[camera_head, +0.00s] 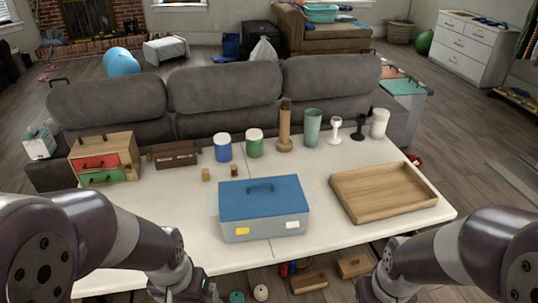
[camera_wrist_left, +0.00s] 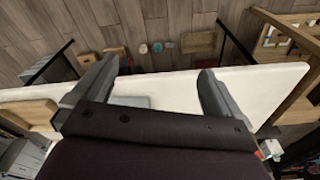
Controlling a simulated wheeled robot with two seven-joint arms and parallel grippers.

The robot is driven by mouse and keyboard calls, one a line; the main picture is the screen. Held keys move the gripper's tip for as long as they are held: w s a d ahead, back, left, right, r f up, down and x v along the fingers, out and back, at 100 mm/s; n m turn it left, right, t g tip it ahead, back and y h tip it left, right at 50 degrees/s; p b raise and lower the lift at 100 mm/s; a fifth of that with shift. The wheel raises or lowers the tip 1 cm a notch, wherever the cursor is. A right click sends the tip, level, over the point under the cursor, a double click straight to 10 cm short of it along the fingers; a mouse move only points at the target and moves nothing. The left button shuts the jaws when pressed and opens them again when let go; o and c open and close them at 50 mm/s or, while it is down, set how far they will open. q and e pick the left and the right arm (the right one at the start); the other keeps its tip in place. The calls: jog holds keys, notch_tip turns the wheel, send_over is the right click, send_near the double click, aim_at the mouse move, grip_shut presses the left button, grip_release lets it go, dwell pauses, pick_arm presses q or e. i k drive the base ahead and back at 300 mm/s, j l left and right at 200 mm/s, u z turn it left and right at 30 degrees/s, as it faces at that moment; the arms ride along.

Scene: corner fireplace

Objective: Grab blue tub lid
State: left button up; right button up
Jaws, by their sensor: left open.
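The blue lid (camera_head: 262,197) with a dark blue handle on top lies on a grey tub (camera_head: 250,231) in the middle of the white table in the head view. The tub's front has a yellow and a white label. My left gripper, at the lower left of the head view, is only partly visible near the table's front edge, apart from the lid. In the left wrist view its fingers (camera_wrist_left: 158,88) are spread with nothing held. A grey edge, perhaps of the tub, shows between them, mostly hidden by the gripper body. My right arm enters at lower right; its fingers are out of frame.
A wooden tray (camera_head: 383,192) stands right of the tub. Blue and green canisters (camera_head: 223,147), small blocks and a drawer box (camera_head: 103,159) stand behind and left. Cups and a wooden bottle (camera_head: 285,130) line the back. A sofa (camera_head: 225,98) stands behind the table.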

aim_at(260, 197)
jog(key=i+j+z, duration=0.3)
jog(key=i, duration=0.15)
jog(key=i+j+z, duration=0.25)
jog(key=i+j, duration=0.15)
